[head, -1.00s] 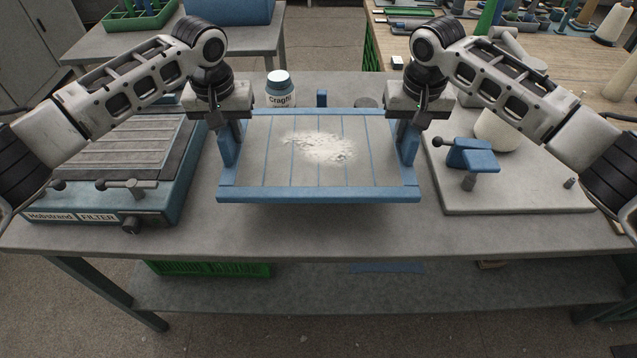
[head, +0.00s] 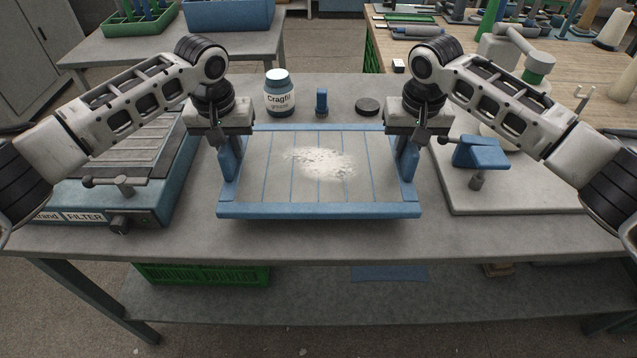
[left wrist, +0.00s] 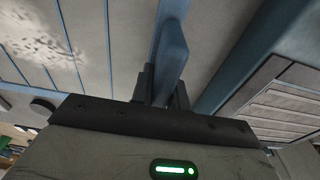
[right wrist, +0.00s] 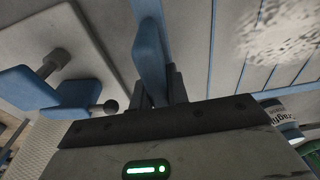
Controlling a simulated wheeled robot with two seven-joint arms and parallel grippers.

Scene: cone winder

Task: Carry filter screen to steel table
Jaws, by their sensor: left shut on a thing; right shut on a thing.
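The filter screen (head: 270,195) is a grey panel with a blue frame and blue ribs, with a patch of white powder on its middle. It is held roughly level above the grey table (head: 330,238). My left gripper (head: 230,150) is shut on the blue upright handle at its left side, which also shows in the left wrist view (left wrist: 172,55). My right gripper (head: 409,150) is shut on the matching handle at its right side, seen in the right wrist view (right wrist: 150,55). I cannot tell which surface is the steel table.
A labelled jar (head: 279,100), a blue brush-like item (head: 321,103) and a dark disc (head: 368,106) stand behind the screen. A filter machine (head: 110,205) is at left. A pale board (head: 510,195) with a blue clamp (head: 481,152) is at right. Another grey table (head: 160,47) stands behind.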

